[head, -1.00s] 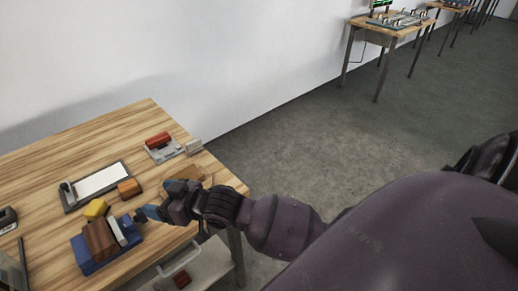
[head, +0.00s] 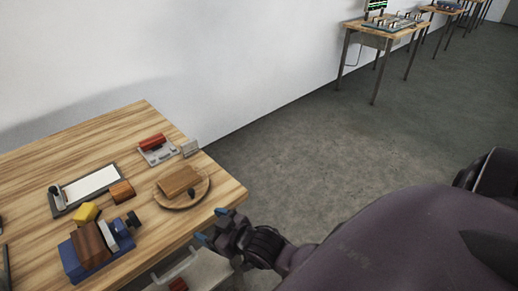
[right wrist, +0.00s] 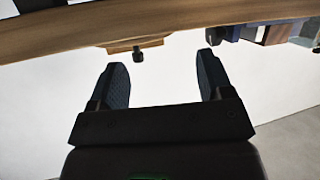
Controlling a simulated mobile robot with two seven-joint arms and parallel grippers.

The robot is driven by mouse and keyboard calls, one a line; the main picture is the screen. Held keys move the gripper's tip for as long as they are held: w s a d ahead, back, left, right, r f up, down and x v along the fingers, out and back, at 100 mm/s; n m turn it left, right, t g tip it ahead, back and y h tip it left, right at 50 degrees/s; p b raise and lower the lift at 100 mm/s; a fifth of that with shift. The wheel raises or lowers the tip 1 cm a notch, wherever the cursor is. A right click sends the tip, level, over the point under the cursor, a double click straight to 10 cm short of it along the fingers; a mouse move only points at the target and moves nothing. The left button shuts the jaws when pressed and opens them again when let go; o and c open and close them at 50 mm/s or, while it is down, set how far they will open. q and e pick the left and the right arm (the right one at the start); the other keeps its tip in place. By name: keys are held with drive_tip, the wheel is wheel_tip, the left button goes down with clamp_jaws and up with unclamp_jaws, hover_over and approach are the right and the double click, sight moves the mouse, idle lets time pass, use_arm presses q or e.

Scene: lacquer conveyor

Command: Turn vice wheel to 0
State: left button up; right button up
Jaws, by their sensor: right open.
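The vice (head: 72,262) has a blue base and a grey jaw (head: 122,233), with a brown wooden block (head: 90,245) at the jaw. Its dark wheel (head: 133,217) sticks out on the right side, and its number setting is too small to read. In the right wrist view the blue vice (right wrist: 250,32) shows at the top right with the dark wheel (right wrist: 222,31) beside it. My right gripper (head: 212,228) is open and empty, off the table's right edge and apart from the wheel. It also shows in the right wrist view (right wrist: 163,75). My left gripper is out of view.
On the wooden table (head: 150,120) are a round board (head: 205,190) with a wooden block and dark knob, a framed white sheet (head: 90,185), a yellow block (head: 85,213), and a red-topped device (head: 152,145). A pale tray (head: 205,272) sits below the table's edge.

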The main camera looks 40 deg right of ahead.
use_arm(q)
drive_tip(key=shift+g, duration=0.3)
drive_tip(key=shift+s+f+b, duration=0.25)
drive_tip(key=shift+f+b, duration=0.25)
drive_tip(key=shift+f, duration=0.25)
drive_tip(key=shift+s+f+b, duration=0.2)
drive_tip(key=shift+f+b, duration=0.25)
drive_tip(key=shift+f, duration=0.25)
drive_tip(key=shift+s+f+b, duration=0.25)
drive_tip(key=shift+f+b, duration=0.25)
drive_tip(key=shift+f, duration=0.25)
use_arm(e)
drive_tip(key=s+d+f+m+g+h, duration=0.2)
drive_tip(key=s+d+f, duration=0.4)
drive_tip(key=s+f, duration=0.5)
drive_tip(key=shift+f+h, duration=0.2)
drive_tip(key=shift+h, duration=0.3)
